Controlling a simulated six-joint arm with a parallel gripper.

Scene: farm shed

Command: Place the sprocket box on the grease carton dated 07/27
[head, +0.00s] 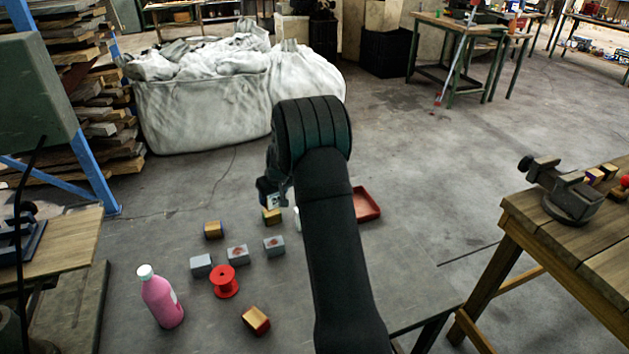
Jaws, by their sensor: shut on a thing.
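My gripper (268,190) hangs from the arm near the back of the low table and is mostly hidden by my own wrist. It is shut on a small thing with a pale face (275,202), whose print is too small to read. A yellow-and-dark carton (271,216) stands just below the held thing in the picture; I cannot tell whether they touch. Similar cartons stand to its left (213,230) and near the front (256,320). Grey boxes, two with reddish marks, stand between (201,265) (238,254) (274,246). No date is legible.
A red spool (225,281) and a pink bottle (161,297) stand on the left of the table. A red tray (367,204) lies behind my arm, and a pale object beside the arm is mostly hidden. A wooden bench with a vise (570,200) is at right.

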